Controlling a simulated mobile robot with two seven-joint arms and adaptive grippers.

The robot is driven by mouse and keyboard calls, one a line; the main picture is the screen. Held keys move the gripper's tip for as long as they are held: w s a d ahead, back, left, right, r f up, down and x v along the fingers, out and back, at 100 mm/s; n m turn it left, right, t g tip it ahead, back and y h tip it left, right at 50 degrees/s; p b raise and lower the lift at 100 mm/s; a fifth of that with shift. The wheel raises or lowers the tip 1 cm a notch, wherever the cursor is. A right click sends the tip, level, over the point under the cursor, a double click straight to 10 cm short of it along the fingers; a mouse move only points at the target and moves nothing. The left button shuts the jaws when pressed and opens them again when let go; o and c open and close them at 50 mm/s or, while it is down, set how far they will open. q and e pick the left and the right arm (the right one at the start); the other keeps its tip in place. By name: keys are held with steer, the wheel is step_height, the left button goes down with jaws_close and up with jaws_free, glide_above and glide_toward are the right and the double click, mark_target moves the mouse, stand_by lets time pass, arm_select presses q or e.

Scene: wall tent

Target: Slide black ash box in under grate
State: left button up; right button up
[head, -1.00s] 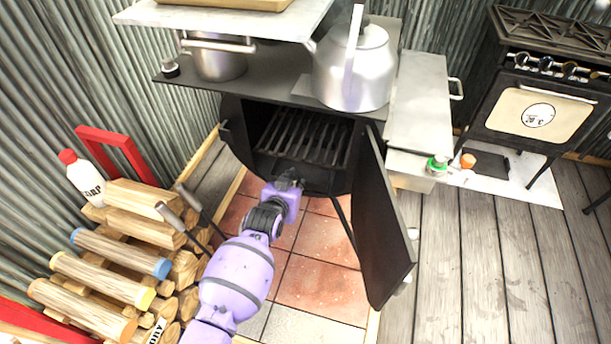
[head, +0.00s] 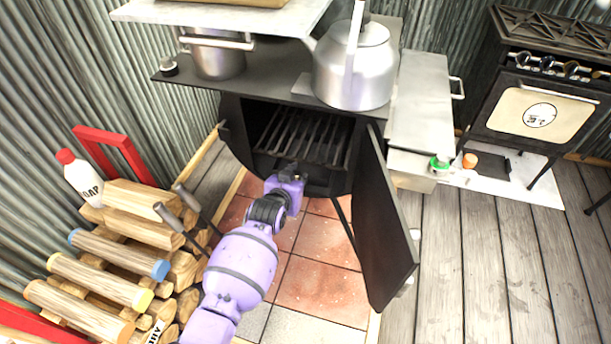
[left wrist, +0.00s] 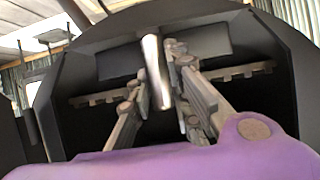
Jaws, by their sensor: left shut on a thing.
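The black stove's door (head: 382,225) stands open to the right. Inside the stove, the grate (head: 300,135) shows as a row of dark bars, and its notched edge shows in the left wrist view (left wrist: 235,72). The black ash box (head: 318,183) is hard to tell from the dark stove; its low front seems to lie beneath the grate. My left gripper (head: 291,173) is at the stove mouth, below the grate bars. In the left wrist view its fingers are shut on a shiny upright metal bar (left wrist: 154,70), apparently the ash box's handle. My right gripper is not in view.
A kettle (head: 354,65) and a pot (head: 218,58) stand on the stove top. Stacked logs (head: 110,265) and two dark tool handles (head: 180,213) are close to my left arm. Tiles (head: 315,270) in front of the stove are clear.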

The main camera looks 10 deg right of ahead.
arm_select(q)
steer(key=shift+w+d, duration=0.1)
steer(key=shift+w, duration=0.2)
steer(key=shift+w+d+b, duration=0.3)
steer(key=shift+w+b, duration=0.2)
steer(key=shift+w, duration=0.15)
steer(key=o, duration=0.4)
steer(key=shift+w, duration=0.15)
steer(key=shift+c, duration=0.2)
steer(key=o, duration=0.6)
steer(key=shift+c, duration=0.2)
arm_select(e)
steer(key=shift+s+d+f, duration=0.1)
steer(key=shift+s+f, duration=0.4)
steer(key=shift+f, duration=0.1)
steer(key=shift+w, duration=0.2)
